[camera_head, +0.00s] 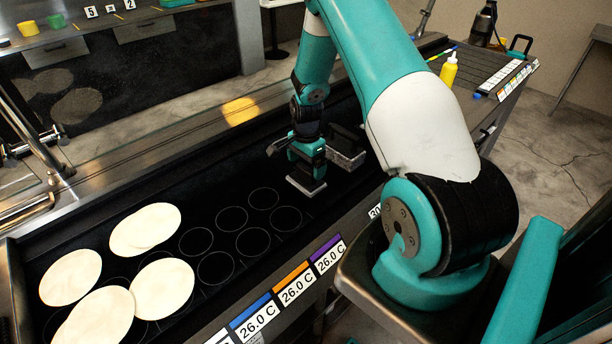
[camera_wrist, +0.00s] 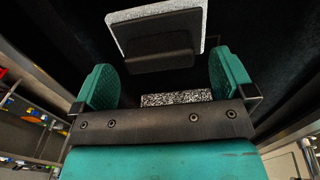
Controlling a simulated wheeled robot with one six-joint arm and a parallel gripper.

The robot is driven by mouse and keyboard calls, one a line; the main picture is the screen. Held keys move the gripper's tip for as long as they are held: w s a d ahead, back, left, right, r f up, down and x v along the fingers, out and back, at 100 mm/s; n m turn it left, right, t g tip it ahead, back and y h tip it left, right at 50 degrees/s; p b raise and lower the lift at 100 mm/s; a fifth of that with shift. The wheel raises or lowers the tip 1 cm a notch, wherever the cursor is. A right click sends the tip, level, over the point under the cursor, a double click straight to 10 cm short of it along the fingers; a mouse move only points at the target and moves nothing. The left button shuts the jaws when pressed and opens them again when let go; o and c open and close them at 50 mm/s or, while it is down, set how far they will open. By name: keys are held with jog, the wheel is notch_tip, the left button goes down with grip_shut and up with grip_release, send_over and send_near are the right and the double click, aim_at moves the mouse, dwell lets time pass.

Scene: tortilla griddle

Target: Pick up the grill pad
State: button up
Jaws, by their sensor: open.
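A grill pad with a speckled grey base and a black upper part (camera_wrist: 158,40) lies ahead of my gripper in the wrist view, slightly beyond the fingertips. My gripper (camera_wrist: 166,74) is open, with one teal finger on each side and nothing clasped between them. A second speckled grey patch (camera_wrist: 177,98) shows nearer the palm, partly hidden by it. In the head view, my gripper (camera_head: 306,160) is low over the dark griddle. A flat light-edged piece (camera_head: 306,186) sits just below it, and a dark block with a pale lower edge (camera_head: 346,150) stands to its right.
Several pale tortillas (camera_head: 147,228) lie on the griddle's left part. Empty circle outlines mark the griddle (camera_head: 232,219) between them and my gripper. Temperature labels (camera_head: 296,288) line the front edge. A yellow bottle (camera_head: 449,71) stands at the far right end.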

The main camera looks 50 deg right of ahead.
aim_at(306, 168)
jog(key=shift+a+f+p, duration=0.1)
jog(key=shift+f+p, duration=0.4)
jog(key=shift+f, duration=1.2)
jog(key=c, duration=0.9)
jog(key=shift+r, duration=0.15)
